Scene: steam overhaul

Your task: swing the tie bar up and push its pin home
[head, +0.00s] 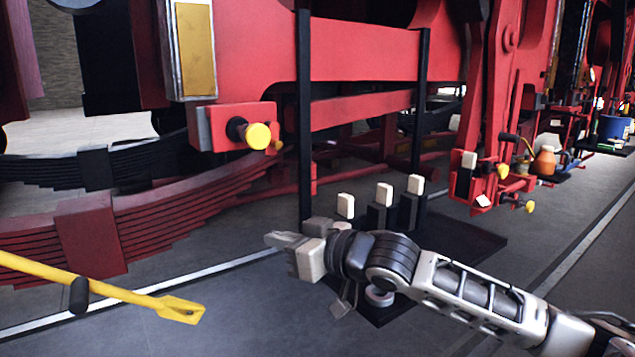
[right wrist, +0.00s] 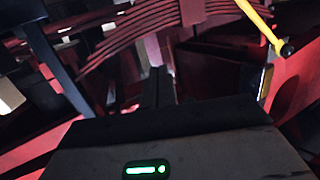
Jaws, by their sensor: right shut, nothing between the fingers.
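The tie bar, a yellow bar (head: 105,288) with a black grip (head: 79,295), slopes down from the left edge in the head view. Its flat slotted end (head: 182,310) hangs free, low over the floor. A yellow bar with a black knob, seemingly the same one, shows in the right wrist view (right wrist: 262,25). The pin's yellow knob (head: 258,136) sticks out of a black collar on a red block (head: 215,127), above and right of the bar's end. My right gripper (head: 272,240) is shut and empty, below the knob and right of the bar, touching neither. My left gripper is out of view.
Red and black leaf springs (head: 150,208) lie behind the bar. A dark stand (head: 470,240) with black posts and pale-topped blocks (head: 385,194) is close behind my right arm. Other yellow knobs (head: 503,170) are at right. Grey floor is clear at lower left.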

